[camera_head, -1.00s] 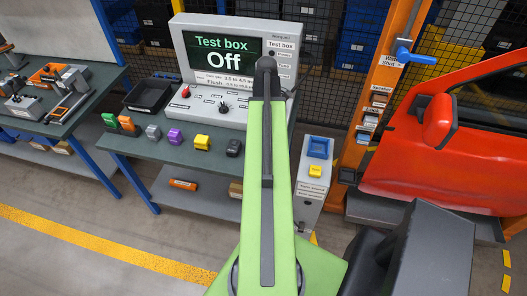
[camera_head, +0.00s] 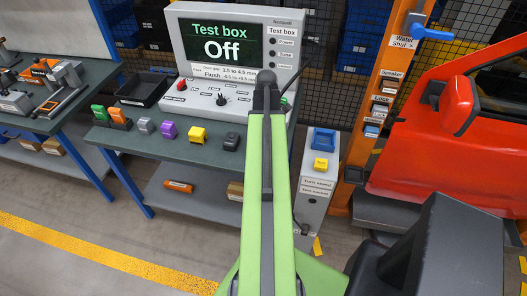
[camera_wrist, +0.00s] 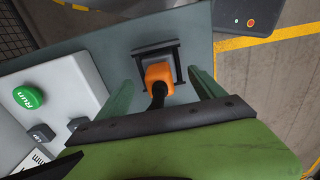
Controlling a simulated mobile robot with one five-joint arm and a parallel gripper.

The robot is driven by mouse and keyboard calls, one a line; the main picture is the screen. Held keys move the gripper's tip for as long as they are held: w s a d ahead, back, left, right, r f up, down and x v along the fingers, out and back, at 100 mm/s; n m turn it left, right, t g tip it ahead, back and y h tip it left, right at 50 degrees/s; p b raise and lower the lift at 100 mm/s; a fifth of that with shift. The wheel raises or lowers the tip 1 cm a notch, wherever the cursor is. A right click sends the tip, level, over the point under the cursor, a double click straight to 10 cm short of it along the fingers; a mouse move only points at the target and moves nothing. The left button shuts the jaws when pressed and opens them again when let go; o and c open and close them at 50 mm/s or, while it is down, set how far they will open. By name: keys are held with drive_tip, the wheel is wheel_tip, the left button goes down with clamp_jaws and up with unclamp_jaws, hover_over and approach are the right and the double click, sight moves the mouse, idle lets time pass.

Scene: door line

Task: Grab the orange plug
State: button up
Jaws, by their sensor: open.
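In the wrist view an orange plug (camera_wrist: 158,75) with a black cable sits in a dark square holder (camera_wrist: 143,52) on a grey-green bench top (camera_wrist: 195,45). My gripper (camera_wrist: 163,93) is open, with one green finger on each side of the plug and a gap visible on both sides. The cable runs from the plug back toward my gripper's palm. In the head view my arm hides the gripper and this plug. An orange piece (camera_head: 118,116) stands in a row on the bench there; I cannot tell whether it is the same one.
A white box with a green Run button (camera_wrist: 28,97) stands left of my gripper in the wrist view. The test box (camera_head: 240,50) reads Off. A red car door (camera_head: 450,130) is at the right. Floor is clear at lower left.

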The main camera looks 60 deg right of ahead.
wheel_tip(320, 180, down, 5)
drive_tip(key=b, duration=0.4)
drive_tip(key=shift+r, duration=0.2)
clamp_jaws()
drive_tip(key=shift+r, duration=0.1)
